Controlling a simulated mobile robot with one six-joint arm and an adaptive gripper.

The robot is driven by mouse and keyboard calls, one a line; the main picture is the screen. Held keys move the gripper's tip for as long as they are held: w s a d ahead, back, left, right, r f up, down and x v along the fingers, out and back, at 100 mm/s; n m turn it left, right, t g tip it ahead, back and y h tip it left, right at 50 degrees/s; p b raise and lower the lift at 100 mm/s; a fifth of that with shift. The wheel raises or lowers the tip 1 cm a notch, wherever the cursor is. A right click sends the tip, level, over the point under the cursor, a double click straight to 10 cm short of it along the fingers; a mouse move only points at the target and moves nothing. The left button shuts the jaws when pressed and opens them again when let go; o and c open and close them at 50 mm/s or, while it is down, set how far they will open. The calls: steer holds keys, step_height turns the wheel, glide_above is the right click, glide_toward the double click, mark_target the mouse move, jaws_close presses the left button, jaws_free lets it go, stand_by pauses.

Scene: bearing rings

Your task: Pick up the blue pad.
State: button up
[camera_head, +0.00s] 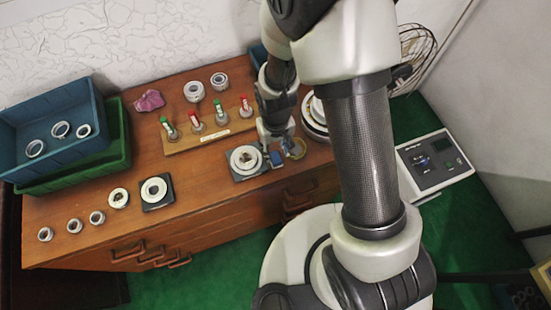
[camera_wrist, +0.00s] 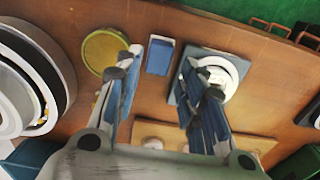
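The blue pad (camera_wrist: 160,57) is a small rectangular block lying flat on the wooden top, seen between my fingertips in the wrist view. In the head view the blue pad (camera_head: 277,159) shows just beside the fingers, partly hard to separate from them. My gripper (camera_wrist: 162,60) is open, with its blue-lined fingers spread either side of the pad in the picture and nothing held. In the head view my gripper (camera_head: 275,146) is low over the cabinet top. How far it stands above the pad is hard to tell.
A yellow round dish (camera_wrist: 105,52) lies close on one side of the pad, and a grey square plate with a white ring (camera_wrist: 179,88) on the other. Large stacked rings (camera_wrist: 62,75) stand beyond the dish. A rack with red and green tops (camera_head: 210,128) stands behind.

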mark_target(275, 157)
step_height(275, 157, down, 5)
steer(key=shift+w+f+b, duration=0.1)
steer(key=shift+w+b, duration=0.05)
steer(key=shift+b, duration=0.85)
steer(key=shift+c, duration=0.6)
steer(key=c, duration=0.7)
